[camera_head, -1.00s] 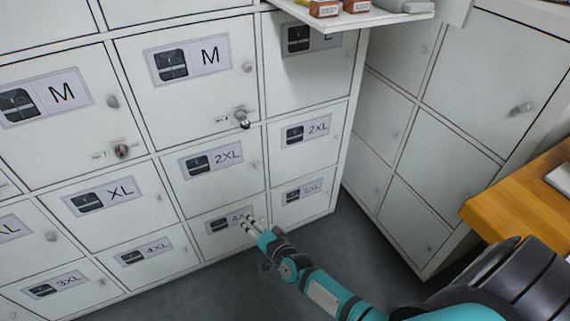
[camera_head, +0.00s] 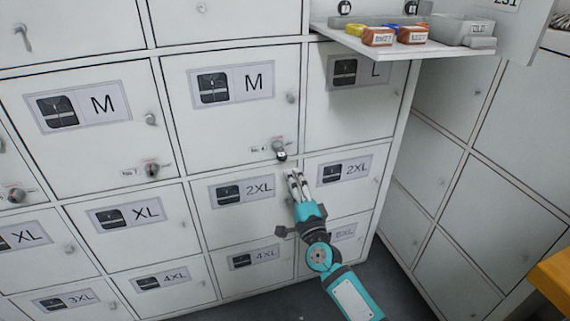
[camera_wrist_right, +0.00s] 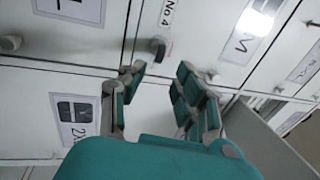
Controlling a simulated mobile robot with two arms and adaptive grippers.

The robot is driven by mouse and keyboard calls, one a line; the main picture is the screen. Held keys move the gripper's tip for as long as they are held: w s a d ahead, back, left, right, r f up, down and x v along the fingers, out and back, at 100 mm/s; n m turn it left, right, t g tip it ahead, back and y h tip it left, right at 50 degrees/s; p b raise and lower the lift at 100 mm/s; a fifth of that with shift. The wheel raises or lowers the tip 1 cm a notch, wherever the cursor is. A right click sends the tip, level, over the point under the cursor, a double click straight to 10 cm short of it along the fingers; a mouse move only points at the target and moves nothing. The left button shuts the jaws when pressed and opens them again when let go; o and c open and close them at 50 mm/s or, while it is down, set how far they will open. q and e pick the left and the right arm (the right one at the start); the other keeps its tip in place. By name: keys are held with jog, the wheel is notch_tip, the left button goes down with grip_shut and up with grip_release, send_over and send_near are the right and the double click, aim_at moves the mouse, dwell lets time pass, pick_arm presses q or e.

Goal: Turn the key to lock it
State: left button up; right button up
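A dark key (camera_head: 281,153) sits in the lock at the lower right corner of a white locker door (camera_head: 228,122) marked M. In the right wrist view the key (camera_wrist_right: 158,47) shows beside a "No 4" label. A second lock with a dark key or knob (camera_head: 152,170) is on the M door to the left. My right gripper (camera_head: 296,176) is just below and right of the key, apart from it. In the right wrist view its two fingers (camera_wrist_right: 160,72) are spread with nothing between them. My left gripper is not in view.
A pull-out white shelf (camera_head: 400,47) with small orange boxes (camera_head: 378,36) and a grey tray (camera_head: 463,29) juts out above right. A wooden surface (camera_head: 553,278) is at the lower right. More lockers stand at the right, with grey floor below.

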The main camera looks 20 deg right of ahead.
aim_at(284, 159)
jog(key=shift+b+x, duration=0.3)
jog(key=shift+x, duration=1.15)
jog(key=shift+w, duration=0.3)
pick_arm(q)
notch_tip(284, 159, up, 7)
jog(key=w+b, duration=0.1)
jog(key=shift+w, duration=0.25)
pick_arm(e)
jog(key=shift+x, duration=2.05)
jog(key=shift+c, duration=0.3)
grip_shut()
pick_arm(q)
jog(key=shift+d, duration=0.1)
pick_arm(e)
jog(key=shift+w+r, duration=0.1)
jog(key=shift+r, duration=0.15)
